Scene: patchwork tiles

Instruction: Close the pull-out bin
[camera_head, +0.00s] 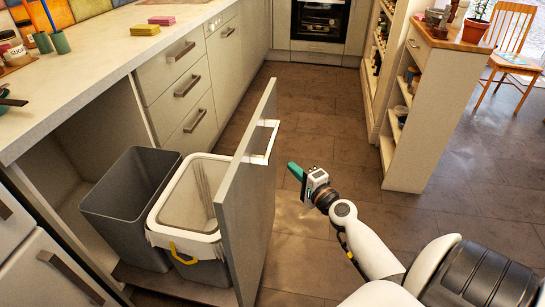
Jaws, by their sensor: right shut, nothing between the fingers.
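The pull-out bin is open, its front panel (249,205) standing well out from the cabinet with a metal handle (265,142) near its top. Behind the panel are a white-rimmed bin (195,195) with a yellow handle and a dark grey bin (127,202), both inside the pull-out. My right gripper (292,170), with green fingertips, is shut and empty. It is to the right of the panel, on its outer side, with its tips pointing toward the panel near the handle; they look apart from it. My left gripper does not show.
A counter (100,60) with sponges and jars runs along the left above closed drawers (180,90). An oven (320,18) is at the back. A shelf unit (425,110) and a wooden chair (508,50) are at the right. Tiled floor (320,100) lies clear between.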

